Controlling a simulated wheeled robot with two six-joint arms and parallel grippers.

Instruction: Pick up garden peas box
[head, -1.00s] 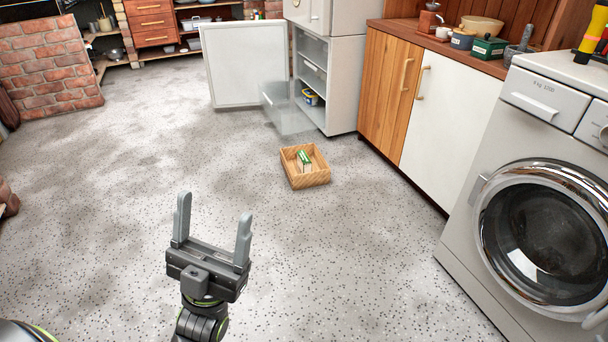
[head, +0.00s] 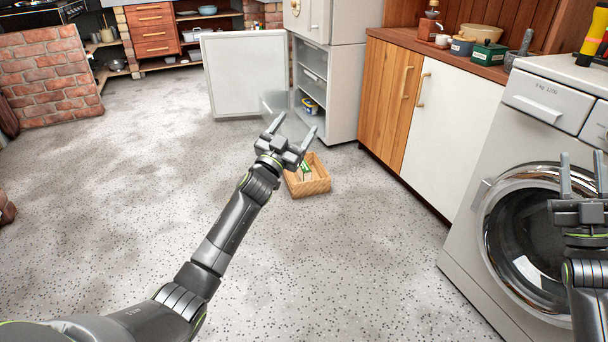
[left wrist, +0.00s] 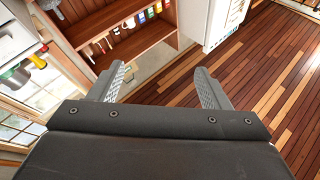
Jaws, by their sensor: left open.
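A small green and white box (head: 306,168), likely the garden peas box, is in a light wooden crate (head: 312,188) on the floor; its label is too small to read. My left gripper (head: 292,130) is open and empty. It appears just above and left of the crate in the head view, partly covering the crate's back left; its height above it is hard to tell. The left wrist view shows its two fingers (left wrist: 158,88) apart with nothing between them; no box shows there. My right gripper (head: 581,176) is at the right edge, fingers apart, in front of the washing machine.
An open fridge (head: 343,95) with its door (head: 243,75) swung out stands behind the crate. A cabinet (head: 440,130) and a washing machine (head: 480,235) line the right. A low brick wall (head: 50,75) is at left. The speckled floor (head: 130,190) is largely clear.

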